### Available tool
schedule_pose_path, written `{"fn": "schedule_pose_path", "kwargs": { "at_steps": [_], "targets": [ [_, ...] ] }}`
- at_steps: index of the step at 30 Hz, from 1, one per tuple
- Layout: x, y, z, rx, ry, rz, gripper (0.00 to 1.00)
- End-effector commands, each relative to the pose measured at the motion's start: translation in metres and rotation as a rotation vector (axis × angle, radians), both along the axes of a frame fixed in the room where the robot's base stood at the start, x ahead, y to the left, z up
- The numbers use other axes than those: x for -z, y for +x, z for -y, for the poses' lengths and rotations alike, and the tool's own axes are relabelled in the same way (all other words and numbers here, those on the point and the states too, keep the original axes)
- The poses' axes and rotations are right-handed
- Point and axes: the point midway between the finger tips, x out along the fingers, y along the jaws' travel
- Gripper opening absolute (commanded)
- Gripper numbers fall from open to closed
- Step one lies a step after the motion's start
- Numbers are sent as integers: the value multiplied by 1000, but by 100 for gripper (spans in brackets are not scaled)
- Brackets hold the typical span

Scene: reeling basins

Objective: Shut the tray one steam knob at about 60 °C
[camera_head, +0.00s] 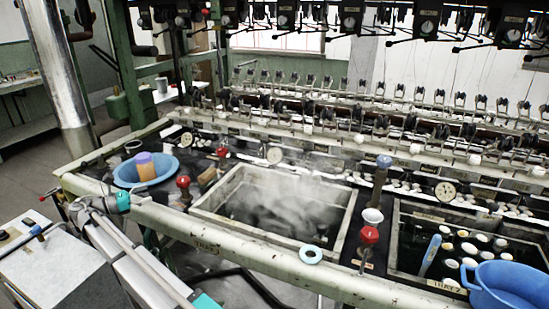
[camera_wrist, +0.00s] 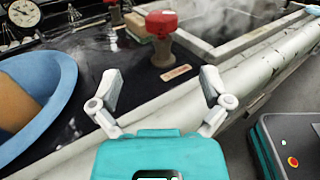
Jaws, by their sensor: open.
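A red steam knob (camera_head: 183,182) stands on a short stem at the left front corner of the steaming tray one basin (camera_head: 228,218). It also shows in the wrist view (camera_wrist: 162,24), beyond my fingers, with a small plate (camera_wrist: 176,73) in front. My gripper (camera_wrist: 160,88) is open and empty, its fingers apart and pointing towards the knob without touching it. In the head view my gripper (camera_head: 144,198) is left of the knob, over the front rail. A round dial (camera_head: 274,155) sits behind the tray; its reading is too small to tell.
A blue bowl (camera_head: 122,178) with a cup-like object stands left of the knob. Another red knob (camera_head: 222,152) stands behind, and one (camera_head: 370,235) near the second basin (camera_head: 393,245). A blue basin (camera_head: 503,290) is at right.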

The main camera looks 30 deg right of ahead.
Motion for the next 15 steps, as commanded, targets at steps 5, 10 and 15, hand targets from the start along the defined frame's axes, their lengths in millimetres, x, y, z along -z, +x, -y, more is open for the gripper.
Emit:
{"fn": "schedule_pose_path", "kwargs": {
  "at_steps": [5, 10, 15],
  "targets": [
    [0, 0, 0, 0, 0, 0, 98],
    [0, -3, 4, -18, 0, 0, 98],
    [0, -13, 17, -98, 0, 0, 98]
  ]
}}
